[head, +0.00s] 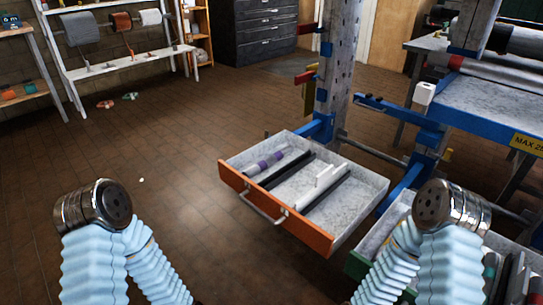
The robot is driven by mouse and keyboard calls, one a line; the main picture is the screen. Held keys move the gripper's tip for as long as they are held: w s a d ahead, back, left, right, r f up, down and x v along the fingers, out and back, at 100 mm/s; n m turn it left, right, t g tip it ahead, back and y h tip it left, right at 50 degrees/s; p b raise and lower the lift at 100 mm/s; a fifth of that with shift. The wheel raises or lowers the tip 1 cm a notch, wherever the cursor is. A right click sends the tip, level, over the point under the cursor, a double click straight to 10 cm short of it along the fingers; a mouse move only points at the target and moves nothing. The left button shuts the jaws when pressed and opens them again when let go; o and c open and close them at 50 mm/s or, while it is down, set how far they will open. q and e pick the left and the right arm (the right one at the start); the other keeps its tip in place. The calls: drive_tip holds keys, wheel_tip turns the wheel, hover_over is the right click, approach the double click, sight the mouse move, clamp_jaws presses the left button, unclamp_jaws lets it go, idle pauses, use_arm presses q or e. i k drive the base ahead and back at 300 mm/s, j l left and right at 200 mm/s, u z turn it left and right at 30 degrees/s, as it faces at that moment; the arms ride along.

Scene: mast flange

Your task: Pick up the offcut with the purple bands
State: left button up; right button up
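The offcut with the purple bands (272,160) is a slim pale grey rod. It lies in the left compartment of the open drawer (228,178), near the drawer's back left side. The drawer has an orange front with a metal handle and a grey speckled inside. Neither of my grippers shows. Only the bent sleeved parts of my arms are seen, at the lower left and lower right, both apart from the drawer.
Dark strips split the drawer, and a white piece (325,178) sits in it farther right. A green-fronted drawer (357,264) with dark items is at the lower right, partly behind my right arm. A post (340,60) rises behind.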

sight(262, 165)
drive_tip(key=j+z, duration=0.1)
drive_tip(key=z, duration=0.35)
drive_tip(key=j+z, duration=0.1)
drive_tip(key=z, duration=0.3)
drive_tip(key=i+j+z, duration=0.1)
drive_tip(key=z, duration=0.35)
drive_tip(key=j+z, duration=0.25)
drive_tip(key=j, duration=0.2)
drive_tip(key=k+j+z, duration=0.2)
drive_tip(key=j, duration=0.25)
drive_tip(key=j+z, duration=0.25)
drive_tip(key=j, duration=0.2)
drive_tip(key=k+j+z, duration=0.25)
drive_tip(key=j, duration=0.15)
drive_tip(key=j+z, duration=0.25)
drive_tip(key=k+j, duration=0.05)
drive_tip(key=j, duration=0.05)
